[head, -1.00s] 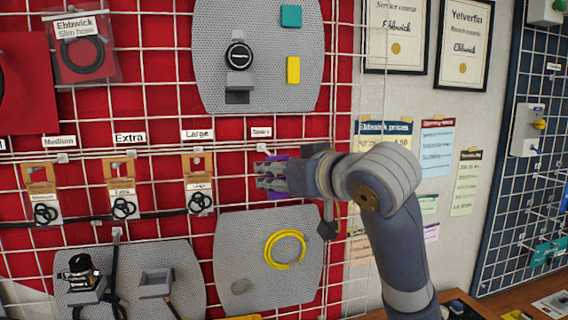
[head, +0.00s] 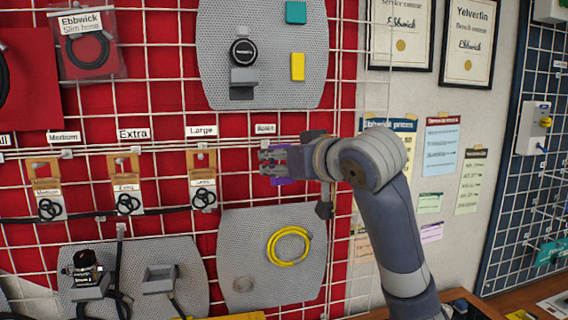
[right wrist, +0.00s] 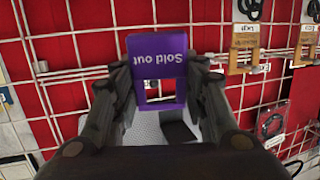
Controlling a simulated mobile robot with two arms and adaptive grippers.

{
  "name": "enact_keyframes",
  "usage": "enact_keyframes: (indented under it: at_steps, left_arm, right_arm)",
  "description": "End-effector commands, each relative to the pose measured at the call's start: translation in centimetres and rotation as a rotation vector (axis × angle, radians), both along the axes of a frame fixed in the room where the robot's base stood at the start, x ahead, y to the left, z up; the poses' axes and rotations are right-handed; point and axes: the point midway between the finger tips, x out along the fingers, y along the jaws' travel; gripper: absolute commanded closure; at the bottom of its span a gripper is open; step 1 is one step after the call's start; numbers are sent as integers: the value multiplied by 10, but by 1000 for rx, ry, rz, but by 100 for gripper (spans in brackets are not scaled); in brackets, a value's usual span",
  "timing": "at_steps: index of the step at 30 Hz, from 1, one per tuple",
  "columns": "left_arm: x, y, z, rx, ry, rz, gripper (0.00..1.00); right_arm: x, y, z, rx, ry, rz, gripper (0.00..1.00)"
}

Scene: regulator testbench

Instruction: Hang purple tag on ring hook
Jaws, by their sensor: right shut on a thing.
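The purple tag (right wrist: 158,67) reads "Sold out" upside down in the right wrist view and has a rectangular opening near its lower edge there. My right gripper (right wrist: 162,92) is shut on it, with a finger at each side. In the head view the tag (head: 283,181) is mostly hidden behind my right gripper (head: 268,163), in front of the red grid wall. The gripper is just below a small white label (head: 265,128) at the right of the label row. The hook under that label is largely hidden, and its wording is too blurred to read surely. My left gripper is not in view.
Hooks at the left carry brown cards with black rings, such as the Large card (head: 202,181). A grey panel with a yellow coil (head: 289,246) is below the gripper. Another grey panel (head: 263,90) is above. Several papers hang on the wall at right.

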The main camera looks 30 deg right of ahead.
Motion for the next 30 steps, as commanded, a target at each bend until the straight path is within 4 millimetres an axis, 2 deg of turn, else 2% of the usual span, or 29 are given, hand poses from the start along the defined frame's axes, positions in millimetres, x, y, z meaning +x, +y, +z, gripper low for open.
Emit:
enact_keyframes:
  at_steps: [21,30]
  left_arm:
    - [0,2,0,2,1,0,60]
    - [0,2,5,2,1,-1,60]
  right_arm:
    - [41,-10,-3,0,0,1,80]
    - [51,-13,-8,0,-1,0,80]
